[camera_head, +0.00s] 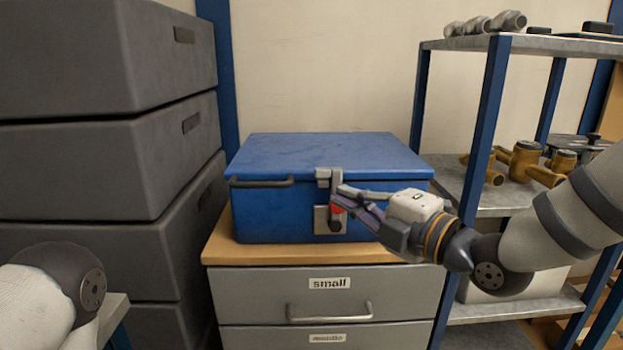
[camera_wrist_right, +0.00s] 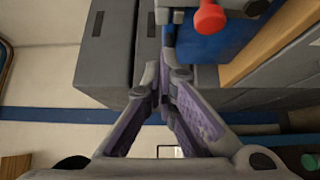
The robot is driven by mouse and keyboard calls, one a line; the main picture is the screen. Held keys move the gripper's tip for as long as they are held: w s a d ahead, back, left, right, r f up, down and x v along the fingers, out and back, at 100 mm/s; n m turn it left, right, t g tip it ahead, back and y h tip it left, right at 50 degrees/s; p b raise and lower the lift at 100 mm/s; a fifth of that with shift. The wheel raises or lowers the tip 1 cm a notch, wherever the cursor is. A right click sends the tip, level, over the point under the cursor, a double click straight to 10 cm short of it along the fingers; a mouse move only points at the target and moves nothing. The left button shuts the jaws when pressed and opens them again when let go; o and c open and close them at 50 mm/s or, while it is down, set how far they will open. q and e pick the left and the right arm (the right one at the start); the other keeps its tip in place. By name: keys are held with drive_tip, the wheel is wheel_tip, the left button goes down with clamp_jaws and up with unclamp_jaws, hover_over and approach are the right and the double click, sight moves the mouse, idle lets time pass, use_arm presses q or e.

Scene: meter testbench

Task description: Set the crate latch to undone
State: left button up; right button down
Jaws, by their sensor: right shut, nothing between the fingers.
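The blue crate (camera_head: 275,210) has its lid down and sits on a wooden-topped drawer cabinet. Its grey metal latch (camera_head: 322,219) is on the front face, with a strap coming down from the lid edge. A red knob (camera_head: 337,209) is on the latch; it also shows at the top of the right wrist view (camera_wrist_right: 209,17). My right gripper (camera_head: 337,193) is shut and empty in front of the latch, with its fingertips close to the knob. I cannot tell whether they touch. My left gripper is out of view.
The drawer cabinet (camera_head: 258,308) has labelled drawers and a wooden top (camera_head: 228,250). Stacked grey boxes (camera_head: 80,160) stand close on the left. A blue-framed shelf (camera_head: 487,125) with brass meter parts (camera_head: 525,160) stands on the right, behind my right arm.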

sight(310, 179)
drive_tip(key=b+x, duration=0.1)
drive_tip(key=x, duration=0.9)
drive_tip(key=shift+f+b, duration=0.15)
drive_tip(key=shift+b, duration=0.15)
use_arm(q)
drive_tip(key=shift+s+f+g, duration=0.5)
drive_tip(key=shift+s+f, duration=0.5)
use_arm(e)
drive_tip(key=shift+w, duration=0.1)
